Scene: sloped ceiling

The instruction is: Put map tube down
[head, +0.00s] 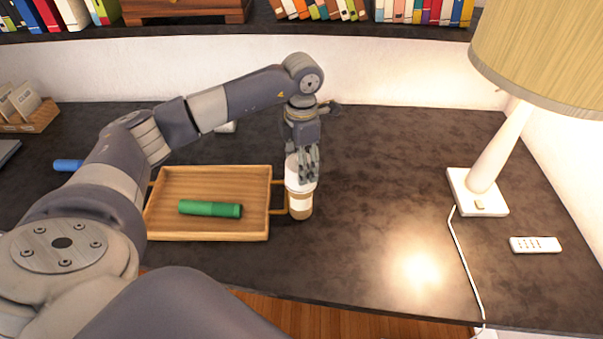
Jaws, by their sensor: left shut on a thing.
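The map tube (300,206) looks to be the upright brown cylinder with a white band and white upper part, just right of the wooden tray (207,236). My left gripper (308,178) reaches down from above and is shut on its upper part, with the fingers hiding some of it. The tube is close beside the tray's right handle; I cannot tell if they touch, or if its base rests on the desk. A green cylinder (210,209) lies in the tray. My right gripper is not in view.
The dark desk (390,190) is clear between the tube and the lamp (487,165). A white remote (535,245) and a lamp cord lie at the right. A blue cylinder (68,165) lies at the left, partly behind my arm. Bookshelves run along the back.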

